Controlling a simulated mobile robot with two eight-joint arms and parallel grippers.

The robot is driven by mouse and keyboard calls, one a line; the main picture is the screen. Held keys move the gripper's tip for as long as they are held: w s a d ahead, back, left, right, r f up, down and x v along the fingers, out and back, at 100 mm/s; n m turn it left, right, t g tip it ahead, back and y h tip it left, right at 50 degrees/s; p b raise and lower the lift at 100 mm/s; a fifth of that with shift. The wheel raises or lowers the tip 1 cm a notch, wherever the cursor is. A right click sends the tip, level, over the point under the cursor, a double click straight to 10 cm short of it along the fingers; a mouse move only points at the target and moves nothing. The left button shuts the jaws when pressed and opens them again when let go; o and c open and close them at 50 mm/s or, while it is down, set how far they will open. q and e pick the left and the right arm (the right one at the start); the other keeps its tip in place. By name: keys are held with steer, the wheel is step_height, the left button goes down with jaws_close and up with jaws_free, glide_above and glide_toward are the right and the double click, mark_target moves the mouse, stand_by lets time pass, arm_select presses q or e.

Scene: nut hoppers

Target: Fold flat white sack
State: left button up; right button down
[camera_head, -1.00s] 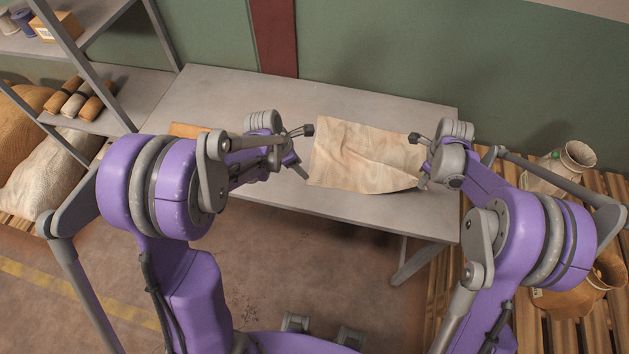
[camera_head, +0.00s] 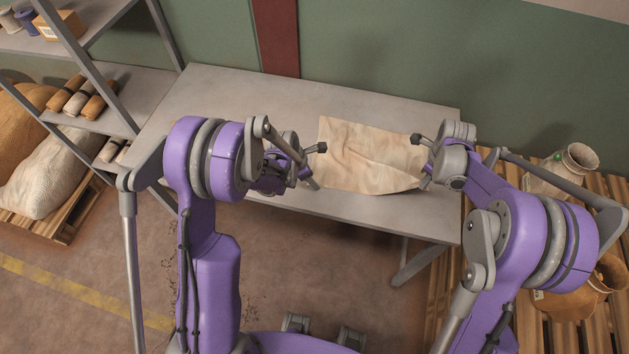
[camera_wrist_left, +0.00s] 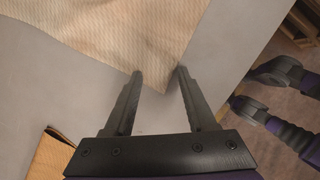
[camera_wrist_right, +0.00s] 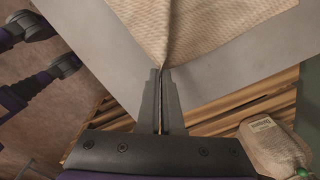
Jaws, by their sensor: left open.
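The white sack (camera_head: 368,155), cream and woven, lies wrinkled on the grey table (camera_head: 270,100), near its front edge. My right gripper (camera_head: 425,184) is at the sack's near right corner. In the right wrist view its fingers (camera_wrist_right: 164,70) are nearly together, with the sack's gathered corner (camera_wrist_right: 160,52) between the tips. My left gripper (camera_head: 315,185) is at the near left corner.
An orange-brown cloth (camera_wrist_left: 48,158) lies on the table by my left gripper, hidden by my arm in the head view. Shelves with rolled sacks (camera_head: 82,98) stand at left. A pallet at right holds an open sack (camera_head: 577,157). The table behind the white sack is clear.

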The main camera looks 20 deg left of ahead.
arm_select(q)
jaws_close()
stand_by(0.6)
stand_by(0.3)
steer(key=shift+r, duration=2.5)
